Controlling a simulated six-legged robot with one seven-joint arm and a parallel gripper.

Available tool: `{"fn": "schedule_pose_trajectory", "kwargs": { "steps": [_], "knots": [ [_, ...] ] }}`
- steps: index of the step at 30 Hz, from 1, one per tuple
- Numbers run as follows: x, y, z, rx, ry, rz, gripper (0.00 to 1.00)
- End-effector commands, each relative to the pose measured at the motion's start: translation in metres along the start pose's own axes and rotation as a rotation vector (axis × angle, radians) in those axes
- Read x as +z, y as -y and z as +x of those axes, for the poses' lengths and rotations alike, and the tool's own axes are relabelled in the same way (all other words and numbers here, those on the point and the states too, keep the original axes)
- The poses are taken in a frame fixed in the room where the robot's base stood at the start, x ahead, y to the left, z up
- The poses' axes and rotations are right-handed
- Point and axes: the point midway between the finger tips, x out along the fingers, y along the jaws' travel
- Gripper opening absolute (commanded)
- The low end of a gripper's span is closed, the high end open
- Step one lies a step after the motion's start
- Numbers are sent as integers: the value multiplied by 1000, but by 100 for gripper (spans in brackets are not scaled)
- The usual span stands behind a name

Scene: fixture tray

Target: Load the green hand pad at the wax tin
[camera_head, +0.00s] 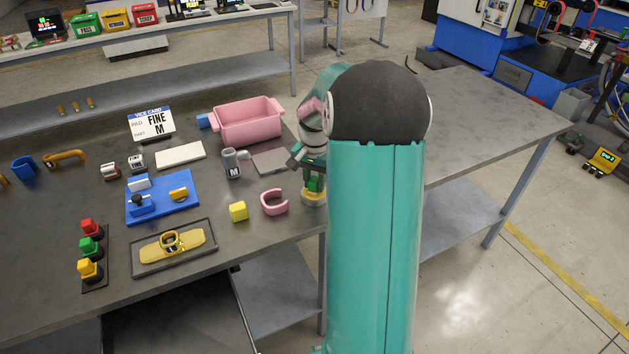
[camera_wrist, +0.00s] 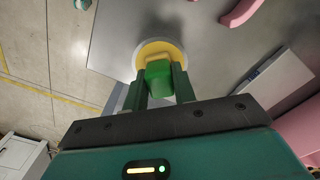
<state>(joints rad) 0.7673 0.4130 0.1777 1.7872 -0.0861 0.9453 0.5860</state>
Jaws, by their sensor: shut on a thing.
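My gripper (camera_head: 313,172) is shut on the green hand pad (camera_head: 315,185) near the right part of the workbench. In the wrist view the green block (camera_wrist: 158,80) sits between my two fingers. The wax tin (camera_head: 313,200) is right below the pad. In the wrist view the tin (camera_wrist: 142,47) shows as a pale round rim around yellow wax, directly beyond the pad. The pad's lower end overlaps the wax in both views; I cannot tell whether it touches. My arm hides the bench to the right of the tin.
A pink C-shaped piece (camera_head: 274,203) and a yellow block (camera_head: 238,211) lie left of the tin. A grey "M" cylinder (camera_head: 232,165), a pink bin (camera_head: 249,124), a blue fixture (camera_head: 162,214) and a dark tray (camera_head: 145,265) stand further left.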

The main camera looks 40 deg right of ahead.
Motion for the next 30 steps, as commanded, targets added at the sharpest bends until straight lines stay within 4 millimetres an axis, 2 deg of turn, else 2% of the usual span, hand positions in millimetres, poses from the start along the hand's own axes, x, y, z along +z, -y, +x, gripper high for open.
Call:
{"fn": "schedule_pose_trajectory", "kwargs": {
  "steps": [13,30],
  "knots": [
    [1,0,-1,2,3,0,8],
    [0,0,-44,0,0,-1,8]
  ]
}}
